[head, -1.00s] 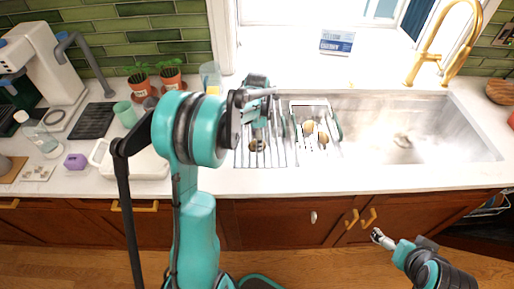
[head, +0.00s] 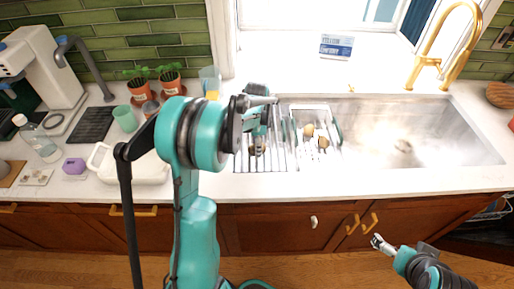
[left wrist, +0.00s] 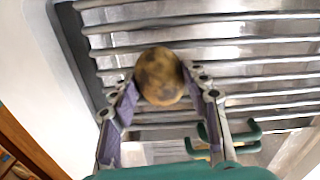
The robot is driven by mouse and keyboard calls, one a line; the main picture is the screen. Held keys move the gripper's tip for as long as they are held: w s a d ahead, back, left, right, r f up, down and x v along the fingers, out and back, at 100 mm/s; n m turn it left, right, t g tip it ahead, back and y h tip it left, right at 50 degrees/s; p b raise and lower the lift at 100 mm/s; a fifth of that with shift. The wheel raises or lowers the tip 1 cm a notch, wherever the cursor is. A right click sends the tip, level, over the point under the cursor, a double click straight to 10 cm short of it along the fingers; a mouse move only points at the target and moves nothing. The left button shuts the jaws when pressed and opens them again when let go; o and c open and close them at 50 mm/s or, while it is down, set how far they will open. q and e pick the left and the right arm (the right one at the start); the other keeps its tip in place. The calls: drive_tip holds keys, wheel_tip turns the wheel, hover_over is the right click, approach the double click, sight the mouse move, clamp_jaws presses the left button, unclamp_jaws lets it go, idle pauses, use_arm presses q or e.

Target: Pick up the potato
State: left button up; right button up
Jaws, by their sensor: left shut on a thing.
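A round brown-yellow potato (left wrist: 160,76) with dark patches sits between the fingertips of my left gripper (left wrist: 158,88), which is shut on it. Behind it in the left wrist view are the metal bars of the rack (left wrist: 250,46). In the head view my left gripper (head: 257,141) points down at the bars, and my arm partly hides the potato. I cannot tell whether the potato touches the bars. My right gripper (head: 381,244) is far off at the lower right, in front of the cabinets; its fingers are too small to judge.
A white-rimmed strainer (head: 311,107) with round brown items (head: 323,142) stands right of the rack. The sink basin (head: 440,140) opens beyond it, with a gold faucet (head: 450,45) behind. A white dish (head: 130,165), cups and potted plants (head: 170,85) are to the left.

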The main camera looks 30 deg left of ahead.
use_arm(q)
wheel_tip(320, 180, up, 4)
drive_tip(key=shift+r+p, duration=0.15)
drive_tip(key=shift+p, duration=0.7)
drive_tip(key=w+d+r+p, duration=0.2)
drive_tip(key=w+d+r, duration=0.4)
drive_tip(key=w+d, duration=0.2)
drive_tip(key=shift+w+d+r+p, duration=0.15)
drive_tip(key=shift+r+p, duration=0.05)
drive_tip(key=shift+p, duration=0.2)
drive_tip(key=shift+f, duration=0.1)
